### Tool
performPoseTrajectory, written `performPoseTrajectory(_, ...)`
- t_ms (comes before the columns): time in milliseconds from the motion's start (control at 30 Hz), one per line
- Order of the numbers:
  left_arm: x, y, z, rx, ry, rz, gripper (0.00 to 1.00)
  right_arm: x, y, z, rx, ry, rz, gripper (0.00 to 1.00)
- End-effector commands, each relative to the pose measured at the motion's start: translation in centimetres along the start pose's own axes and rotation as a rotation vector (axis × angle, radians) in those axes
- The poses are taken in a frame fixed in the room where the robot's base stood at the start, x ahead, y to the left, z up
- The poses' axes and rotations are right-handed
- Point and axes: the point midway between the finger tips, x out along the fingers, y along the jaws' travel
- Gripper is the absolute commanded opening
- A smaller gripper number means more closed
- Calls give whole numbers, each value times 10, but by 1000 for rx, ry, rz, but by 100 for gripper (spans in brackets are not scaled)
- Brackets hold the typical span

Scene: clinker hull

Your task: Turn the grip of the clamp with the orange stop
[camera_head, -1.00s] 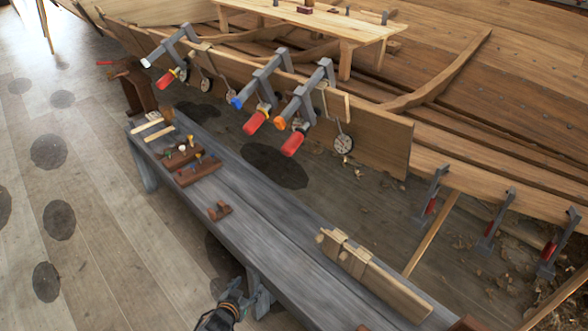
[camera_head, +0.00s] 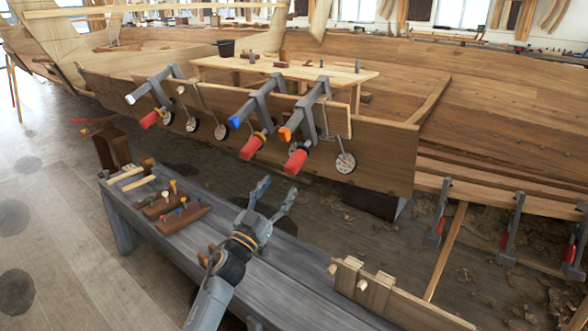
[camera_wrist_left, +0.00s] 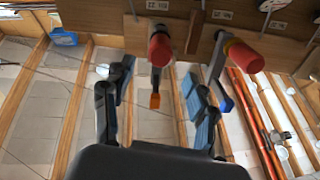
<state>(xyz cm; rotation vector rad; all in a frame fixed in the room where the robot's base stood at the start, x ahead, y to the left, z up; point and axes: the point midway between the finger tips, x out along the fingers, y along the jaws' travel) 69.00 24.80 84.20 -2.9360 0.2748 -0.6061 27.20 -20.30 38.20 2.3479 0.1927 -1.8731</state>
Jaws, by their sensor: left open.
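The clamp with the orange stop (camera_head: 286,134) is the rightmost of the three grey clamps on the hull plank in the head view. Its red grip (camera_head: 295,161) hangs toward the bench side. In the left wrist view, the red grip (camera_wrist_left: 160,48) and the orange stop (camera_wrist_left: 155,101) appear between my fingers, but the grip is farther off. My left gripper (camera_head: 275,196) is open and empty over the bench, below and in front of the clamp, apart from it. My right gripper is not in view.
The neighbouring clamp has a blue stop (camera_head: 234,122) and red grip (camera_head: 252,147). A white-stopped clamp (camera_head: 131,99) stands farther left. Round dials (camera_head: 346,162) hang along the plank. The grey bench (camera_head: 268,275) carries brown tool blocks (camera_head: 183,220) and wooden pieces (camera_head: 375,284).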

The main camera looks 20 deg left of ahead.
Motion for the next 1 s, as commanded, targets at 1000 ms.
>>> performPoseTrajectory(1000,89,0,1,0,-2,-1,29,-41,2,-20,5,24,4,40)
